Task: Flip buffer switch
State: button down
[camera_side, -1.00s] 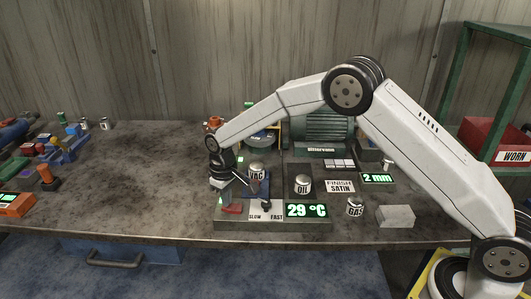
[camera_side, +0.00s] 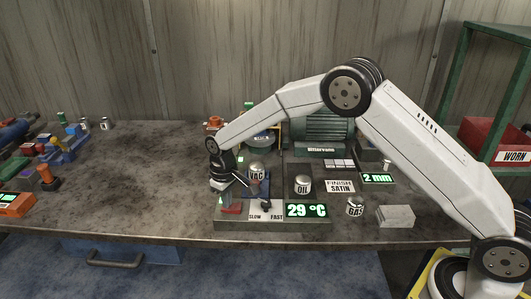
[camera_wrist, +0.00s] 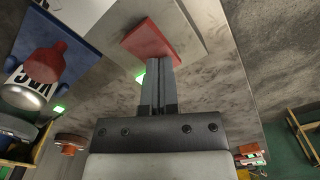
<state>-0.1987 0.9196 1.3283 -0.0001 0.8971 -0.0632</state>
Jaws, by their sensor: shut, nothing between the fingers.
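The buffer switch appears as a red rocker (camera_side: 231,209) at the front left of the grey control panel (camera_side: 275,226), left of the SLOW/FAST label. It also shows at the top of the wrist view (camera_wrist: 152,40). My gripper (camera_side: 229,197) is shut and empty, pointing down at the rocker. In the wrist view my closed fingertips (camera_wrist: 161,64) are at the rocker's near edge; I cannot tell whether they touch it. A small green light (camera_wrist: 140,76) shows beside the fingers.
A small lever (camera_side: 266,205) stands by the SLOW/FAST label. The OIL knob (camera_side: 303,184) and a 29 °C display (camera_side: 306,210) are to the right. The table's left middle is clear.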

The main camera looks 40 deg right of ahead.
aim_at(232, 206)
jog(key=shift+r, duration=3.4)
jog(key=shift+s+d+r, duration=0.2)
jog(key=shift+s+d, duration=0.2)
jog(key=shift+s, duration=0.05)
jog(key=s+d+m+t, duration=0.1)
jog(key=s+d, duration=0.4)
jog(key=s, duration=0.7)
jog(key=s+d+m+t, duration=0.1)
jog(key=s+d, duration=0.4)
jog(key=s, duration=0.8)
jog(key=shift+s+m+t, duration=0.15)
jog(key=shift+m+t, duration=0.15)
jog(key=shift+m, duration=0.2)
